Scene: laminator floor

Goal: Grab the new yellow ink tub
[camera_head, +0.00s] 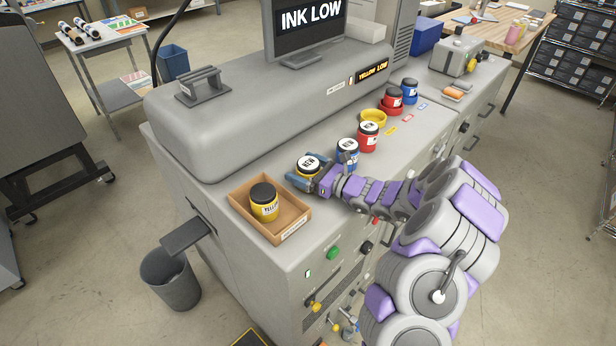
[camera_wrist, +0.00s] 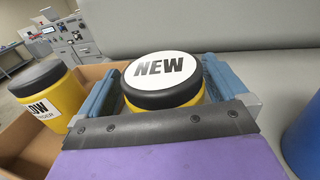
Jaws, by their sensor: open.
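The new yellow ink tub (camera_head: 308,167) stands on the machine's top, just right of a cardboard tray. It has a black lid with a white NEW label; it also shows in the wrist view (camera_wrist: 163,80). My gripper (camera_head: 308,181) is open, with one blue finger on each side of the tub. In the wrist view the gripper (camera_wrist: 160,92) has its fingers left and right of the tub. The tub's lower part is hidden by the gripper. I cannot tell whether either finger touches it.
The cardboard tray (camera_head: 240,202) holds another yellow tub (camera_head: 264,203). A blue NEW tub (camera_head: 347,152) and a red NEW tub (camera_head: 368,138) stand to the right. An empty yellow ring holder (camera_head: 373,117) is behind them. The monitor (camera_head: 308,30) reads INK LOW.

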